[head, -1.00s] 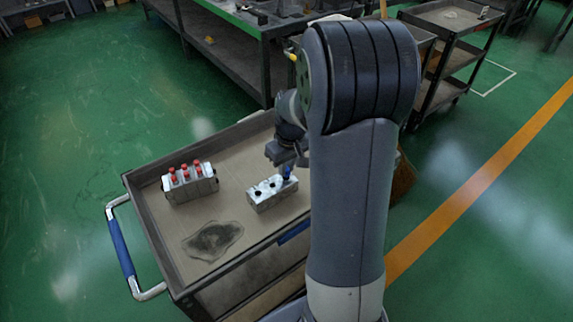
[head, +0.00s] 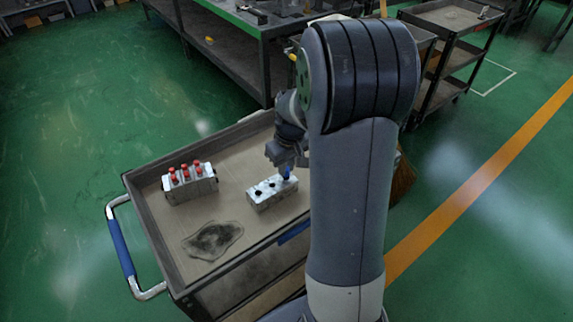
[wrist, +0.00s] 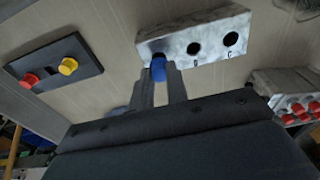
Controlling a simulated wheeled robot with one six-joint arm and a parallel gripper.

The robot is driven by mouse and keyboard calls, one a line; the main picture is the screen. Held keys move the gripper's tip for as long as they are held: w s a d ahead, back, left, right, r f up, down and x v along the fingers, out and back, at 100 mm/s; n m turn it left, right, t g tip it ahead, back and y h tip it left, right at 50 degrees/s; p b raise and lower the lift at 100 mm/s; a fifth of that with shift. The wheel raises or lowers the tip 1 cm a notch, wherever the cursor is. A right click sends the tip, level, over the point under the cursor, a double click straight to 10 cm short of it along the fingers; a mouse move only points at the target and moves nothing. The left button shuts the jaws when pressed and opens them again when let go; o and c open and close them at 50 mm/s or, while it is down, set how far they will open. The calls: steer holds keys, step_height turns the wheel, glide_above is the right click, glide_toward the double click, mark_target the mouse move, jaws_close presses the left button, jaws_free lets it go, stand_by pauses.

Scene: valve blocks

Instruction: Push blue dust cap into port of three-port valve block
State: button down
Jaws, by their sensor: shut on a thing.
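The three-port valve block (head: 272,194) is a silvery box on the cart top, with dark round ports on its upper face. It also shows in the wrist view (wrist: 205,22), where two ports are open and empty. My gripper (wrist: 160,84) is shut on the blue dust cap (wrist: 158,69). The cap is at the end port, at the left of the block in the wrist view, and covers part of it. I cannot tell how far the cap sits in the port. In the head view the cap (head: 287,174) shows as a small blue spot at the block's right end.
A second block with red caps (head: 189,184) stands left on the cart top (head: 235,172). A dark plate with red and yellow knobs (wrist: 55,64) shows in the wrist view. A dark stain marks the front of the cart top. The cart has raised rims.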

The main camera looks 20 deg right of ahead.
steer(key=shift+f+b, duration=0.6)
steer(key=shift+f, duration=0.25)
stand_by(0.9)
steer(key=c, duration=1.3)
jaws_free()
step_height(320, 180, up, 11)
steer(key=s+p, duration=0.1)
steer(key=shift+s, duration=0.15)
steer(key=shift+d+f, duration=0.1)
steer(key=shift+f, duration=0.1)
steer(key=f, duration=0.7)
steer(key=w+f+b, duration=0.1)
steer(key=f, duration=0.2)
steer(key=shift+w+f, duration=0.1)
steer(key=shift+f, duration=0.2)
steer(key=shift+r, duration=0.3)
